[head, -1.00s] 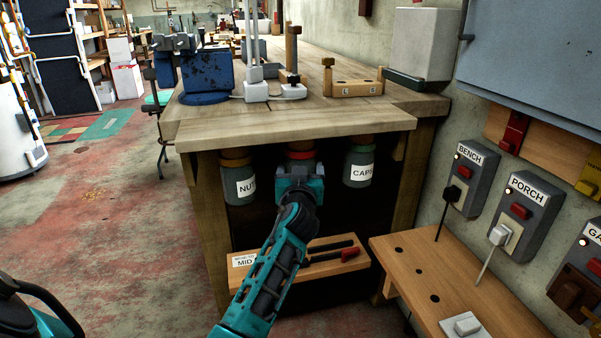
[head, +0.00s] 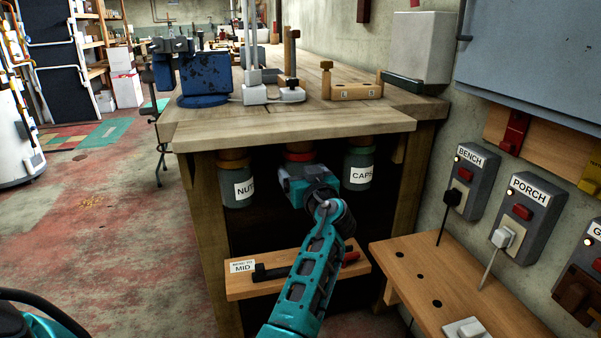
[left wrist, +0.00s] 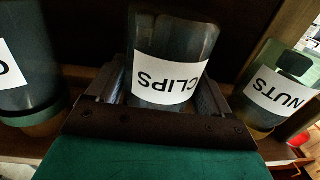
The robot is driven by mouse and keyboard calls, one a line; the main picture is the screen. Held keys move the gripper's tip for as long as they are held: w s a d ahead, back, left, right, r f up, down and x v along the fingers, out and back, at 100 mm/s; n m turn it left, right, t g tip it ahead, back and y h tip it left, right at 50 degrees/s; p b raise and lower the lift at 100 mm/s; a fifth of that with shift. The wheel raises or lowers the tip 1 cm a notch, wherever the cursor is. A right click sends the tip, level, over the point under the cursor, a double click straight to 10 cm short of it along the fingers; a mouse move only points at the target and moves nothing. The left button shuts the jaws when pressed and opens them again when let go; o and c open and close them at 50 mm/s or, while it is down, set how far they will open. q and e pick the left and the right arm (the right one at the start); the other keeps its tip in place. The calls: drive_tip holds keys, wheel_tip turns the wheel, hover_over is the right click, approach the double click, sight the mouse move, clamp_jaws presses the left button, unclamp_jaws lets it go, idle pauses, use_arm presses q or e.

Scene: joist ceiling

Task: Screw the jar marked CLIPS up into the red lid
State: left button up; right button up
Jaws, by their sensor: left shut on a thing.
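The jar marked CLIPS (left wrist: 172,42) is between the fingers of my left gripper (left wrist: 158,92), its label facing the wrist camera and upside down in that view. In the head view my left gripper (head: 308,183) is shut around the jar under the bench top, directly below the red lid (head: 299,157). The gripper hides nearly all of the jar there. I cannot tell whether the jar's rim touches the lid or sits in its thread. My right gripper is not in view.
The NUTS jar (head: 237,187) hangs left of the gripper and the CAPS jar (head: 358,167) hangs close on its right. Below is a wooden shelf (head: 240,289) marked MID, with dark rods and a red-ended piece. A wooden ledge (head: 460,290) stands at right.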

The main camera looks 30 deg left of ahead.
use_arm(q)
drive_tip(key=shift+r, duration=0.15)
drive_tip(key=shift+a, duration=0.1)
drive_tip(key=shift+c, duration=0.9)
drive_tip(key=shift+w+n+g+y, duration=0.15)
drive_tip(key=shift+n+g+y, duration=0.35)
drive_tip(key=shift+n+g, duration=0.15)
drive_tip(key=shift+n+g+y, duration=0.25)
drive_tip(key=shift+g+y, duration=0.05)
drive_tip(key=shift+g, duration=0.15)
clamp_jaws()
drive_tip(key=shift+n+g+y, duration=0.3)
drive_tip(key=shift+n+g, duration=0.2)
drive_tip(key=shift+g, duration=0.1)
